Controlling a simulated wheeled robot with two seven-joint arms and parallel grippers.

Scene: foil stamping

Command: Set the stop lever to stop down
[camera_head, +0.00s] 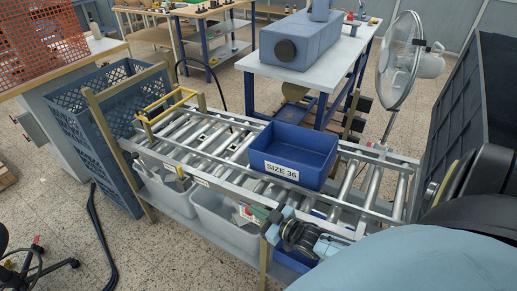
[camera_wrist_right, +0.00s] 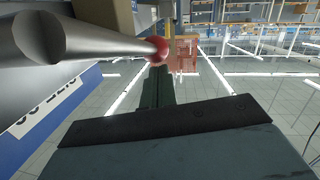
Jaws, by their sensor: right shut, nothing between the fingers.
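My right gripper (camera_head: 261,213) is shut and empty at the front rail (camera_head: 218,186) of the roller conveyor, below and in front of the blue bin. In the right wrist view, its dark green fingers (camera_wrist_right: 157,90) point at a red ball knob (camera_wrist_right: 158,49). I take the knob to be the end of the stop lever. The fingertips are very close to the knob; I cannot tell whether they touch. In the head view, the lever is too small and too covered by the gripper for its position to be read. My left gripper is not in view.
A blue bin (camera_head: 299,151) labelled SIZE 36 sits on the rollers. A yellow frame (camera_head: 166,107) stands at the conveyor's left end. Light bins (camera_head: 220,222) stand on the shelf below. A blue crate (camera_head: 96,121) is at left, a fan (camera_head: 400,62) at back right.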

